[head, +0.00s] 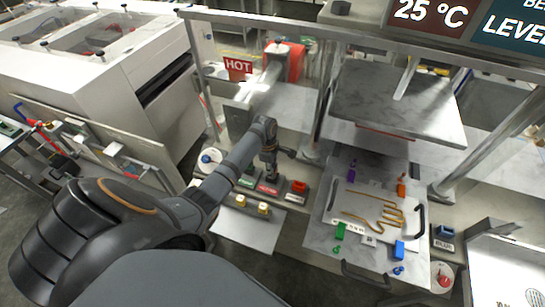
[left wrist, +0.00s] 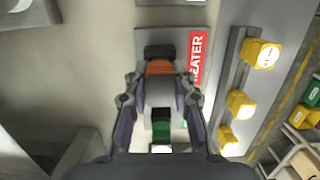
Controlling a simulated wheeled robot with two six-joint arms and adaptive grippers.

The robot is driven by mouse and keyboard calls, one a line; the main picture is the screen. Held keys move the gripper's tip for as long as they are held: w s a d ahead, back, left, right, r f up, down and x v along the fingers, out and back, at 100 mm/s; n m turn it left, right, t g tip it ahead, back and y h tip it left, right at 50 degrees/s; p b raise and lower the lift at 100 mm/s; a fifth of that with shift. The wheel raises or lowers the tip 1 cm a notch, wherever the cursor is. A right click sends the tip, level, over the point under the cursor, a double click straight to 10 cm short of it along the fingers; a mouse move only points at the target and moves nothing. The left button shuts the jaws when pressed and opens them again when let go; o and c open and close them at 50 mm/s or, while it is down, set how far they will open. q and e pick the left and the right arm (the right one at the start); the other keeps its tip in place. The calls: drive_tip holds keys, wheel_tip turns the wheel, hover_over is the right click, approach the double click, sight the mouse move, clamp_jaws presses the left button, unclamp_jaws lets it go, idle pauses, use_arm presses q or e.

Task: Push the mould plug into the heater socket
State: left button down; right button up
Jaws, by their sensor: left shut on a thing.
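My left gripper (left wrist: 159,82) is shut on a plug (left wrist: 160,68) with an orange band, taken as the mould plug, in the left wrist view. A dark block (left wrist: 159,50) shows just beyond the band, over a grey plate beside the red HEATER label (left wrist: 196,58). The socket opening is hidden, so I cannot tell how deep the plug sits. In the head view the left gripper (head: 268,158) points down at the row of labelled panels, close to the red label (head: 268,189). The plug is too small to make out there. My right gripper is not in view.
Yellow blocks (head: 241,200) stand on a rail in front of the panels. A green part (left wrist: 162,130) shows near the gripper.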

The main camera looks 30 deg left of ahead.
use_arm(q)
drive_tip(key=shift+f, duration=0.35)
drive_tip(key=c, duration=1)
unclamp_jaws()
drive_tip(key=shift+c, duration=0.2)
drive_tip(key=shift+r, duration=0.1)
drive_tip(key=r, duration=0.4)
drive_tip(key=a+r, duration=0.1)
drive_tip(key=r, duration=0.6)
drive_tip(key=shift+s+a+r, duration=0.15)
drive_tip(key=shift+a+r, duration=0.05)
drive_tip(key=shift+r, duration=0.2)
